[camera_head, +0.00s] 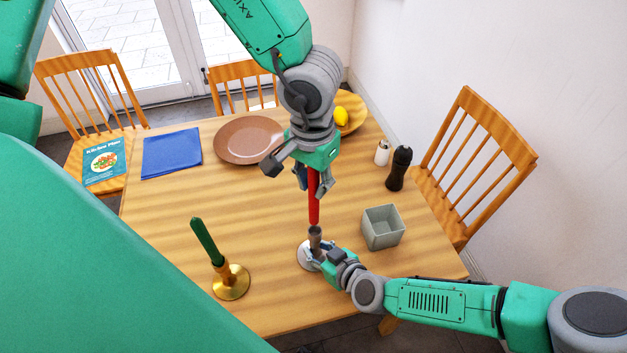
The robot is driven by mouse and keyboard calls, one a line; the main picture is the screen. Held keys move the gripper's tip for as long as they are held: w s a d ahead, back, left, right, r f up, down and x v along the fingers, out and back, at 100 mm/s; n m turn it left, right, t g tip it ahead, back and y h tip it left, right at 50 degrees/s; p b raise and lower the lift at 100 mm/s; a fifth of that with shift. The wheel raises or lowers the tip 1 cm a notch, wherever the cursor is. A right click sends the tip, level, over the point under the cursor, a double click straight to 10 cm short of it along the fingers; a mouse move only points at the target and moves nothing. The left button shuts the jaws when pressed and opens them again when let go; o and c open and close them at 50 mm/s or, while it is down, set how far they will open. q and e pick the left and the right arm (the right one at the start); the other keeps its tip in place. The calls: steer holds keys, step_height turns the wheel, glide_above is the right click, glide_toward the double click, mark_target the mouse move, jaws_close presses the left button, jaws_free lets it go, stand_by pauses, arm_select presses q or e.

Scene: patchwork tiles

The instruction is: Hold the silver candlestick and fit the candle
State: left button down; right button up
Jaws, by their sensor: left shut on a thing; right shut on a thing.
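A red candle (313,200) hangs upright in my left gripper (313,178), which is shut on its upper part. The candle's lower end is right at or just above the top of the silver candlestick (315,236); I cannot tell whether it has entered the cup. The candlestick stands upright on the table on its round pale base (305,256). My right gripper (318,252) is shut on the candlestick's stem from the right and hides part of it.
A brass candlestick (230,284) with a tilted green candle (206,241) stands left. A grey square box (382,227) is right, with a pepper mill (398,168) and white shaker (382,153) behind. A brown plate (248,139), blue napkin (172,153) and lemon (341,115) lie farther back.

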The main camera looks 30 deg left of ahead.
arm_select(q)
steer(key=shift+f, duration=0.1)
steer(key=shift+d+f, duration=0.15)
steer(key=shift+f, duration=0.95)
steer(key=shift+s, duration=0.1)
steer(key=shift+f, duration=1.75)
stand_by(3.0)
steer(key=c, duration=1.3)
jaws_free()
step_height(320, 180, up, 12)
steer(key=shift+f, duration=0.1)
